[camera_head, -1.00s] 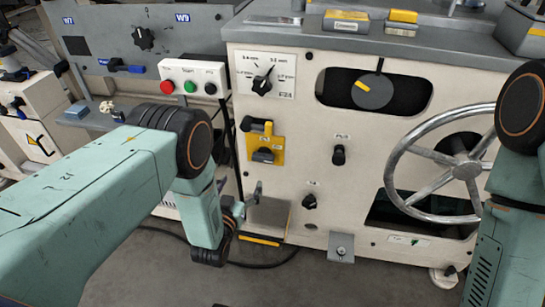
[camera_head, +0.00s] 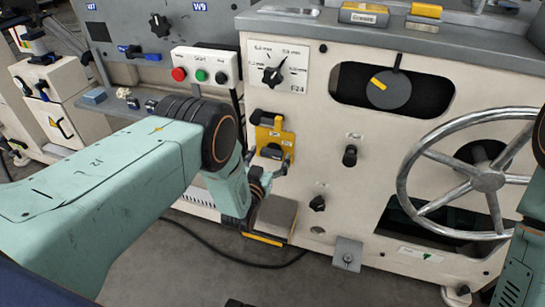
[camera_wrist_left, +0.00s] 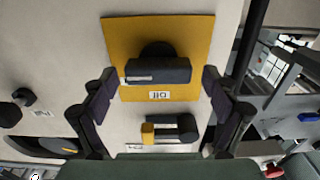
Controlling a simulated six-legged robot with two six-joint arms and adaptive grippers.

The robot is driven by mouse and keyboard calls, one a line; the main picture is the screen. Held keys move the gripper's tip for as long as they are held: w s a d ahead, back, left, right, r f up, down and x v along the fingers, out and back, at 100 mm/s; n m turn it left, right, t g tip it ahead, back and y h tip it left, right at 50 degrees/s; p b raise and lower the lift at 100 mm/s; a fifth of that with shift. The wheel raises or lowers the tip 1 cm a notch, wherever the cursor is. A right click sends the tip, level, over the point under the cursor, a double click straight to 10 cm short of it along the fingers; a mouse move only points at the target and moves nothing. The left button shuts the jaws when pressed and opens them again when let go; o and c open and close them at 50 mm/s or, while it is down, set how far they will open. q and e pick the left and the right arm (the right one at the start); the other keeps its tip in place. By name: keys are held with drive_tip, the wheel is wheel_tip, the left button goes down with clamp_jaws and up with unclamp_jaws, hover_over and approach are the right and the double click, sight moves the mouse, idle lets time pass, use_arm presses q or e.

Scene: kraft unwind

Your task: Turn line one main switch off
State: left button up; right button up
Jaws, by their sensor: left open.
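The main switch is a dark rotary handle (camera_head: 270,151) on a yellow plate (camera_head: 265,136) on the cream machine's front. The handle lies about horizontal; it shows close up in the left wrist view (camera_wrist_left: 158,72) on the yellow plate (camera_wrist_left: 120,38). A label on the plate appears upside down there and seems to read "Off". My left gripper (camera_head: 270,164) is open in front of the plate. In the left wrist view its fingers (camera_wrist_left: 160,84) stand on either side of the handle, apart from it. My right gripper is out of view.
A dark and yellow latch-like part (camera_head: 268,117) sits at the plate's upper edge. A button box (camera_head: 202,74) is to the upper left, a selector knob (camera_head: 272,76) above. A large handwheel (camera_head: 487,180) stands right, near my right arm.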

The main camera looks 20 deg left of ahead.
use_arm(q)
drive_tip(key=shift+w, duration=0.65)
drive_tip(key=shift+d, duration=0.1)
drive_tip(key=c, duration=1.2)
